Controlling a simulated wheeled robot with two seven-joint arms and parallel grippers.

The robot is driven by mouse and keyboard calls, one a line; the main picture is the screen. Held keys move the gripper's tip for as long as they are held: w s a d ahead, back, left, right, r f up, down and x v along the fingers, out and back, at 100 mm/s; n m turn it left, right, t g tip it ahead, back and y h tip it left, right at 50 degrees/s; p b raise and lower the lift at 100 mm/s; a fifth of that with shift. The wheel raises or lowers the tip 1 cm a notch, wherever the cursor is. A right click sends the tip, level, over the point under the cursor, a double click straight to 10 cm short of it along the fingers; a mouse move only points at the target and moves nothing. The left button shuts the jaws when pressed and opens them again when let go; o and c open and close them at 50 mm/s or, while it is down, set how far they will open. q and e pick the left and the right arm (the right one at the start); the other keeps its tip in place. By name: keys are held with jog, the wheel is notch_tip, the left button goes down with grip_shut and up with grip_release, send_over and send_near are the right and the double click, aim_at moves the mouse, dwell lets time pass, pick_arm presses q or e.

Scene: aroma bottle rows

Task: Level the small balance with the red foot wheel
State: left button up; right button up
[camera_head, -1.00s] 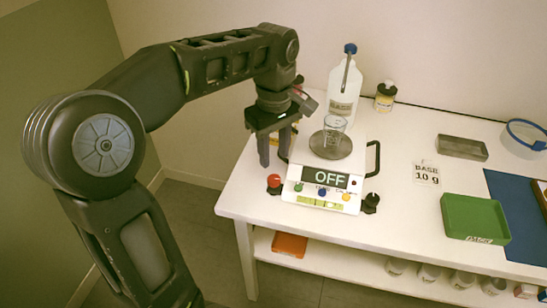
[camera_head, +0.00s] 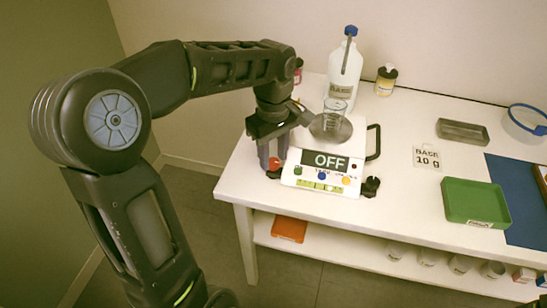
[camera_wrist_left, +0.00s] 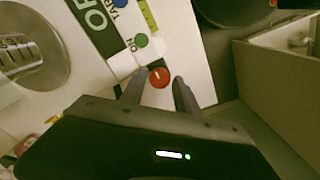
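The small white balance (camera_head: 328,165) stands at the table's left front, its display reading OFF. A yellow-green level strip (camera_head: 318,185) runs along its front; I cannot make out the bubble. The red foot wheel (camera_head: 275,164) is at its front left corner and shows in the left wrist view (camera_wrist_left: 159,78) with a light mark on top. My left gripper (camera_head: 271,154) points down there. In the left wrist view its fingers (camera_wrist_left: 160,80) are apart, one on each side of the wheel; I cannot tell whether they touch it. My right gripper is out of view.
A glass beaker (camera_head: 335,106) stands on the balance's round pan. A black foot (camera_head: 371,186) and side handle (camera_head: 374,142) are at its right. A white bottle (camera_head: 346,67) stands behind.

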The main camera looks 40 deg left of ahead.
pick_arm(q)
jog(key=shift+f, duration=0.4)
jog(key=shift+c, duration=0.5)
grip_shut()
